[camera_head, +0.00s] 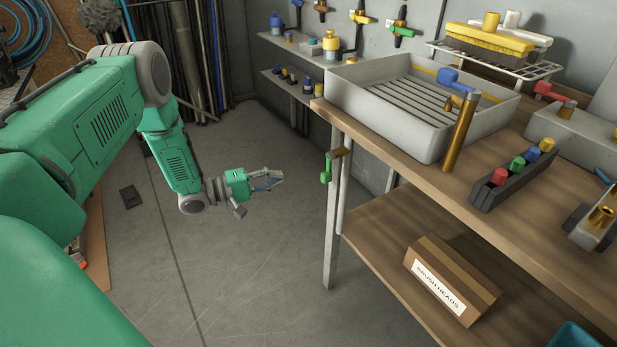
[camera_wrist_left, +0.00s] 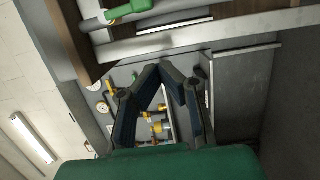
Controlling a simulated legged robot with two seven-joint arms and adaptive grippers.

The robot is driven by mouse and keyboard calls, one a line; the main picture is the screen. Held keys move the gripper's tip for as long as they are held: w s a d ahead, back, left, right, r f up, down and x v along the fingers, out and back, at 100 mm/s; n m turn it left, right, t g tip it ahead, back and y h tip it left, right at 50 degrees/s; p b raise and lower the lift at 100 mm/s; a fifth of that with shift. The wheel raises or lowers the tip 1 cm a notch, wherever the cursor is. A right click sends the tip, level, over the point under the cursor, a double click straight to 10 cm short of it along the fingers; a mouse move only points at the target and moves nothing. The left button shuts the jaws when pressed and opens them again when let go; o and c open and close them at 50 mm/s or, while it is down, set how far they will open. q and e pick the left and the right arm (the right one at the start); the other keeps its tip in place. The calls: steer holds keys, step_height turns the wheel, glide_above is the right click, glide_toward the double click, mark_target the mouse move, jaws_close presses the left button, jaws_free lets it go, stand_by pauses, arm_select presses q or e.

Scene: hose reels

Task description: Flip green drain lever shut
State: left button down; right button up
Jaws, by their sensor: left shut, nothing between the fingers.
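The green drain lever (camera_head: 326,167) hangs at the front left corner of the wooden bench, beside a brass fitting (camera_head: 341,152) near the bench leg. A green handle, apparently the same lever, shows at the top of the left wrist view (camera_wrist_left: 130,10). My left gripper (camera_head: 279,179) is left of the lever and a little lower in the head view, apart from it. Its fingers (camera_wrist_left: 165,70) are shut and empty, tips together in the wrist view. My right gripper is not in view.
The grey sink tray (camera_head: 350,92) stands on the wooden bench (camera_head: 395,150). A bench leg (camera_head: 331,240) rises right of my left gripper. A cardboard box (camera_head: 470,270) lies on the lower shelf. The concrete floor (camera_head: 250,270) around the gripper is clear.

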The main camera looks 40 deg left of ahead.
mark_target(327, 168)
arm_select(q)
steer(key=shift+s+a+r+h, duration=0.1)
steer(key=shift+s+a+h, duration=0.1)
steer(key=shift+a, duration=0.3)
steer(key=shift+s+a+r+h, duration=0.1)
steer(key=shift+a+h, duration=0.1)
steer(key=shift+a, duration=0.3)
steer(key=shift+w, duration=0.1)
steer(key=w+d+b, duration=0.2)
steer(key=w+d, duration=0.4)
steer(key=d, duration=0.3)
steer(key=shift+w+d, duration=0.25)
steer(key=shift+d, duration=0.15)
steer(key=shift+r, duration=0.1)
